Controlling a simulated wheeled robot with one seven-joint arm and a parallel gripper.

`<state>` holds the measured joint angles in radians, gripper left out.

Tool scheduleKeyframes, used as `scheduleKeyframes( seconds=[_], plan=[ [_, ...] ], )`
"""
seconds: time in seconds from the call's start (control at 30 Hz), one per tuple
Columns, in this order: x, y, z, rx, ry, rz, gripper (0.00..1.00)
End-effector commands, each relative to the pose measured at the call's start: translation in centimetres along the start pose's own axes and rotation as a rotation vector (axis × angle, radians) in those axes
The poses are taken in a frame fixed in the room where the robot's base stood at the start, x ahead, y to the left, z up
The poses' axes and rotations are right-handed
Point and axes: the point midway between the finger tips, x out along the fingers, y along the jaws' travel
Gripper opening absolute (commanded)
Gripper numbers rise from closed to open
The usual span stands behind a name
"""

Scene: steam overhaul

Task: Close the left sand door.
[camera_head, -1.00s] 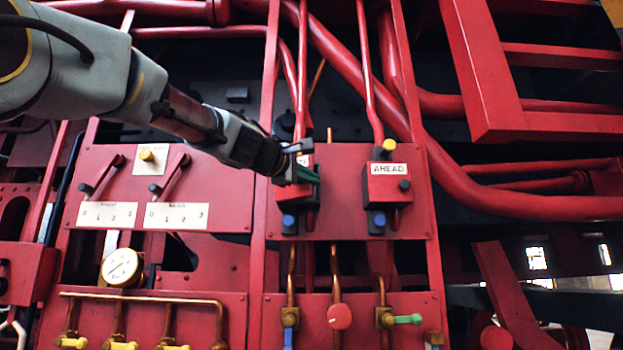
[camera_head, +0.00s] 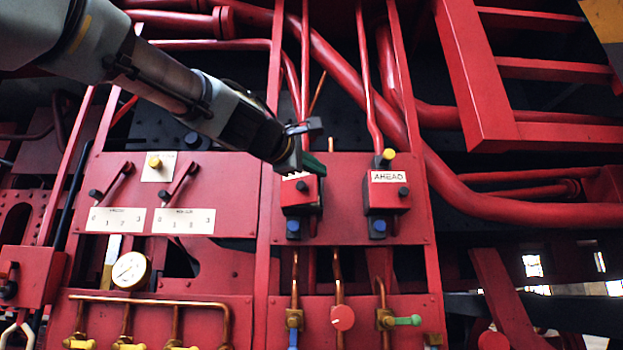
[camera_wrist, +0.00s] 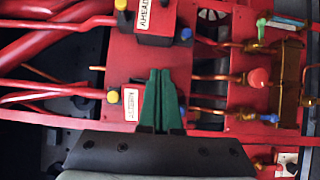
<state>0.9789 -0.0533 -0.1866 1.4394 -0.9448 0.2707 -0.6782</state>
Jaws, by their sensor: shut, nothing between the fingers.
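Nothing in view is labelled as a sand door, so I cannot tell which part is the left one. Two small red boxes sit side by side on a red panel. The left box (camera_head: 298,191) has a white label, mostly covered, and a blue knob below. The right box (camera_head: 385,196) is labelled AHEAD, with a yellow knob on top and a blue one below. My gripper (camera_head: 317,163) is shut and empty, its green fingers at the top of the left box; I cannot tell whether they touch it. In the wrist view the fingers (camera_wrist: 161,75) hide much of that box.
Two levers with 0-to-3 plates (camera_head: 183,221) are on the panel to the left. Below are a round gauge (camera_head: 131,270), copper pipes, a red round knob (camera_head: 342,317) and a green handle (camera_head: 408,320). Thick red pipes (camera_head: 480,203) and beams crowd the right.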

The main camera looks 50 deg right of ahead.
Motion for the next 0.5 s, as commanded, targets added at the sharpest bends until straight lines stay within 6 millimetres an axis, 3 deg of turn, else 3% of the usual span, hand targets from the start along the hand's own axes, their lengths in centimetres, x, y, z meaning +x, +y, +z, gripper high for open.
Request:
scheduleKeyframes(
  seconds=[0.13, 0.23, 0.5],
  plan=[
    [-1.1, 0.0, 1.2, 0.001, 0.0, 0.0, 0.0],
    [-1.8, -0.3, 0.6, 0.0, 0.008, 0.001, 0.0],
    [-7.5, -0.6, -7.4, 0.013, 0.058, 0.008, 0.0]
  ],
)
